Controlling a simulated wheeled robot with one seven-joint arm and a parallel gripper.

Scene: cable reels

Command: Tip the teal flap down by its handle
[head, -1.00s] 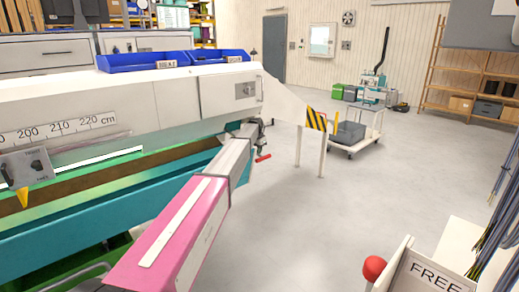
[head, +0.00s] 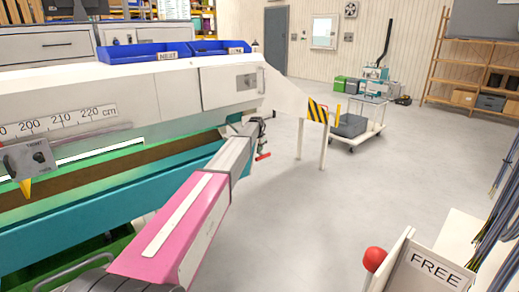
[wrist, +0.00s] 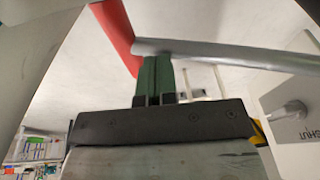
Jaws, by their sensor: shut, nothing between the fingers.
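The teal flap (head: 110,222) appears to be the long teal panel running along the front of the white machine in the head view. A red handle grip (head: 263,156) hangs at its right end, close to my gripper (head: 257,130). In the wrist view a red grip (wrist: 117,35) joins a grey metal rod (wrist: 225,53). The green fingers of my gripper (wrist: 153,62) are shut with nothing between them. Their tips overlap the join of grip and rod in the picture; I cannot tell whether they touch it.
Blue bins (head: 145,51) sit on the white machine. A striped post (head: 318,112) and a trolley (head: 355,135) stand beyond my arm. A red knob (head: 374,258) and a FREE sign (head: 440,268) are at lower right. The floor between is clear.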

